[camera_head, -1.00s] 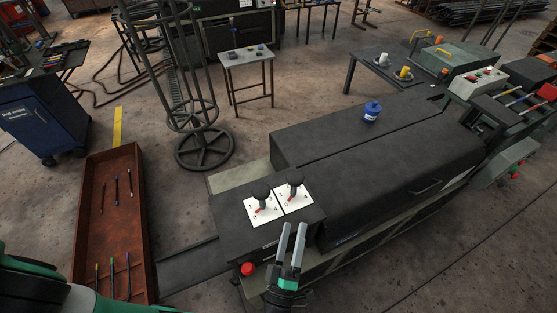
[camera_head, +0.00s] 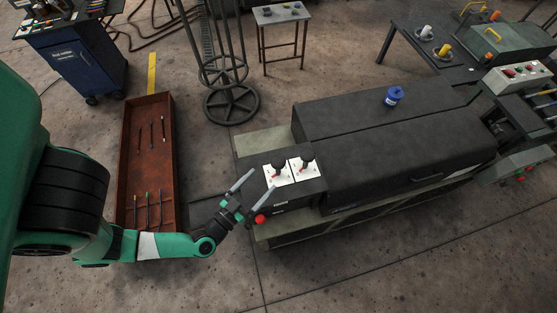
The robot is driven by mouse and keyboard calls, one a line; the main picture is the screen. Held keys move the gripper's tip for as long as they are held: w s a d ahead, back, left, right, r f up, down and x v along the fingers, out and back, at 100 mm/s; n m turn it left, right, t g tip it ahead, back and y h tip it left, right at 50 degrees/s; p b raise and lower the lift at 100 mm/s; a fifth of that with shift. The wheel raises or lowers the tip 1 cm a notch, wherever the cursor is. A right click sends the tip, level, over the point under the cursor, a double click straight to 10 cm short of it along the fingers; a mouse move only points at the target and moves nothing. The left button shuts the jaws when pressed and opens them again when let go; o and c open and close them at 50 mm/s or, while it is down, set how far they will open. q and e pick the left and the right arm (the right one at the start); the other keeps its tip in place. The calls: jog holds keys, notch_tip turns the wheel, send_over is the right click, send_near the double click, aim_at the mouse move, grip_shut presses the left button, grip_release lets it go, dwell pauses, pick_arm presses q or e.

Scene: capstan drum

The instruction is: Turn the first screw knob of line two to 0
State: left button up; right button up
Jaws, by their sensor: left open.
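Two black screw knobs stand on white dial plates on top of the dark machine's left end: a left knob (camera_head: 279,167) and a right knob (camera_head: 305,163). Each has a small red pointer, and the dial figures are too small to read. Which knob belongs to line two cannot be told. My left gripper (camera_head: 252,188) is open, with its two grey fingers spread apart. It is empty, just left of and in front of the left dial plate (camera_head: 272,178), apart from the left knob in the picture. My right gripper is not in view.
A red button (camera_head: 260,218) is on the machine's front beside my gripper. A blue container (camera_head: 393,95) stands on the machine's dark cover (camera_head: 400,140). A rusty tray (camera_head: 127,165) with several thin rods lies left. A wire reel stand (camera_head: 231,105) is behind.

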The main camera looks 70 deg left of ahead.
aim_at(278, 161)
pick_arm(q)
jog(key=b+x, duration=0.1)
jog(key=x, duration=0.4)
jog(key=b+x, duration=0.1)
jog(key=x, duration=0.4)
jog(key=shift+a+f, duration=0.2)
jog(key=shift+a, duration=0.05)
jog(key=c, duration=1.4)
jog(key=shift+o, duration=0.2)
jog(key=n+g+y+p, duration=0.1)
jog(key=p, duration=0.4)
jog(key=shift+d+r, duration=0.1)
jog(key=shift+r, duration=0.3)
jog(key=shift+f+n+g+y+p, duration=0.25)
jog(key=shift+n+g+y+p, duration=0.2)
jog(key=shift+y, duration=0.25)
jog(key=shift+f, duration=0.15)
